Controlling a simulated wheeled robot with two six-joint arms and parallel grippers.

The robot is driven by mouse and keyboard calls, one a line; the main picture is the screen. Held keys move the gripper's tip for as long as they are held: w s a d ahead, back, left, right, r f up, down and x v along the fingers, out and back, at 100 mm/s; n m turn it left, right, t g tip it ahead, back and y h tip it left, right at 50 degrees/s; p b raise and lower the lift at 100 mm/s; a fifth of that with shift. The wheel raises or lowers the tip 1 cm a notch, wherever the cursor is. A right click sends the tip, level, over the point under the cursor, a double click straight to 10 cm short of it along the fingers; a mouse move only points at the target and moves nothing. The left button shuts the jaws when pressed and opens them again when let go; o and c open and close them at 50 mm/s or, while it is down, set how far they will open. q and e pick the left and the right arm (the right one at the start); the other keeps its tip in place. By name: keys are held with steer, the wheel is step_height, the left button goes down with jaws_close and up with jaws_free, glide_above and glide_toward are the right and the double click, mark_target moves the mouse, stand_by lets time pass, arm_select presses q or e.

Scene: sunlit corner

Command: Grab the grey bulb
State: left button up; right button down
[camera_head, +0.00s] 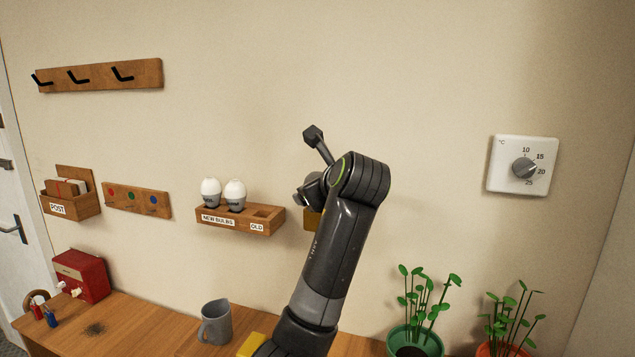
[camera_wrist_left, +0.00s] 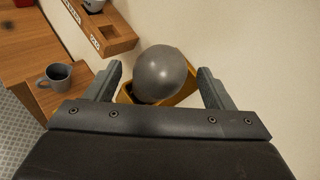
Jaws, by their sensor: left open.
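The grey bulb (camera_wrist_left: 160,74), round and smooth, shows in the left wrist view above a yellow-brown holder (camera_wrist_left: 187,98) on the wall. My left gripper (camera_wrist_left: 160,69) is open, with one finger on each side of the bulb. A gap shows between the bulb and each finger, more clearly on the right. In the head view my left arm hides the bulb, and only a bit of the holder (camera_head: 312,221) shows beside it. The left gripper (camera_head: 308,193) is mostly hidden behind the arm there. My right gripper is not in view.
A wooden rack (camera_head: 264,226) labelled NEW BULBS and OLD holds two white bulbs (camera_head: 234,192) just left of the holder. A grey mug (camera_head: 215,322) stands on the desk (camera_head: 140,335) below. Potted plants (camera_head: 415,340) stand right; a thermostat (camera_head: 522,166) is on the wall.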

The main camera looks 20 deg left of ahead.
arm_select(q)
steer(key=shift+x, duration=1.05)
steer(key=shift+s, duration=0.1)
steer(key=shift+c, duration=1.4)
steer(key=c, duration=0.8)
steer(key=shift+r, duration=0.15)
